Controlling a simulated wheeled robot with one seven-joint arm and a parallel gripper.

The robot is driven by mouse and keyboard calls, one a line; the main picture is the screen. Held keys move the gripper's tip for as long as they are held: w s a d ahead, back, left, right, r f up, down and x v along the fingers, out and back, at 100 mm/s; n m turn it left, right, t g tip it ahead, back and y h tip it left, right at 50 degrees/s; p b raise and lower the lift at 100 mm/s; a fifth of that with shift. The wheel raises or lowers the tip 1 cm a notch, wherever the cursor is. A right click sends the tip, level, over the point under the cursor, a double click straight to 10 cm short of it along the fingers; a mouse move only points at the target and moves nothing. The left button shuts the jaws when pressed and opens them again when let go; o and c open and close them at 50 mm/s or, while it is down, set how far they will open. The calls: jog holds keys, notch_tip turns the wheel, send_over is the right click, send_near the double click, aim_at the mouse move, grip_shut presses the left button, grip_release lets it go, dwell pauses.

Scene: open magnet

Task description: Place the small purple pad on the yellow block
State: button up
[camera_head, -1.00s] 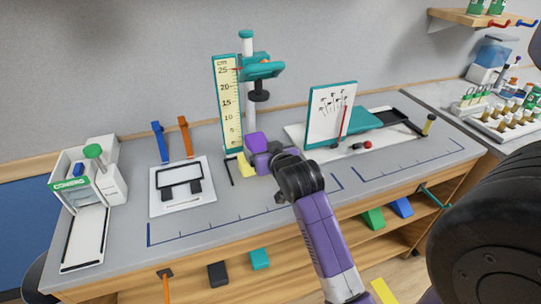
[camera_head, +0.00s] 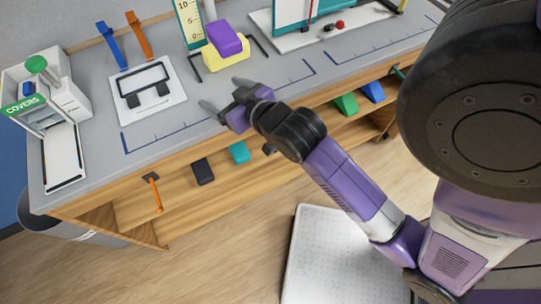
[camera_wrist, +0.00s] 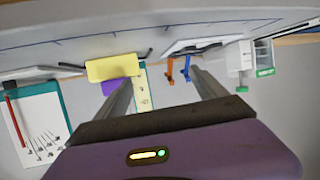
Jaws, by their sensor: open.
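The purple pad (camera_head: 226,37) lies on top of the yellow block (camera_head: 226,61), near the back of the grey bench. The block's front edge shows below the pad. In the wrist view, which is upside down, the yellow block (camera_wrist: 113,68) and part of the purple pad (camera_wrist: 117,87) show beside one finger, which hides some of the pad. My gripper (camera_head: 224,95) is open and empty. It is in front of the block, apart from both block and pad, over the bench's front part.
A ruler (camera_head: 189,22) stands behind the block. A white board with a black frame (camera_head: 148,93) lies to the left, beside a covers dispenser (camera_head: 42,92). A white-and-teal board stand (camera_head: 315,30) is at the right. The bench front between is clear.

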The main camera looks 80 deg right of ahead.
jog(key=s+a+f+n+t+y, duration=0.1)
jog(key=s+a+n+y, duration=0.15)
jog(key=a, duration=0.45)
jog(key=s+a+f+n+t+y, duration=0.15)
jog(key=s+a, duration=0.25)
jog(key=a, duration=0.4)
jog(key=s+a+r+n+y, duration=0.2)
jog(key=s+a+y, duration=0.1)
jog(key=s+a, duration=0.4)
jog(key=shift+s+r+t+y, duration=0.35)
jog(key=shift+s+r+y, duration=0.05)
jog(key=shift+s, duration=0.8)
